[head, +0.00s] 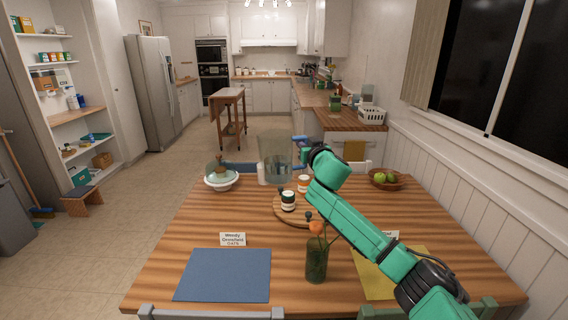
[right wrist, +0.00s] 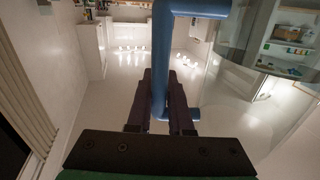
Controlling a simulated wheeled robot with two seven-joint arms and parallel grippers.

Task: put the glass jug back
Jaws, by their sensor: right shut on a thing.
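The clear glass jug (head: 274,153) is near the far edge of the wooden table (head: 180,262). Its blue handle (head: 300,140) faces right, toward my right gripper (head: 308,152). In the right wrist view the dark fingers of the right gripper (right wrist: 161,100) are shut on the blue handle (right wrist: 160,60), with the clear glass (right wrist: 245,65) to the right. The jug looks upright. I cannot tell if its base touches the table. My left gripper is not in view.
A lidded dish (head: 221,178) stands left of the jug. A round board (head: 285,215) carries small jars (head: 288,201). A vase with an orange flower (head: 316,262) stands in front, a fruit bowl (head: 386,179) at right. A blue mat (head: 224,275) lies front left.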

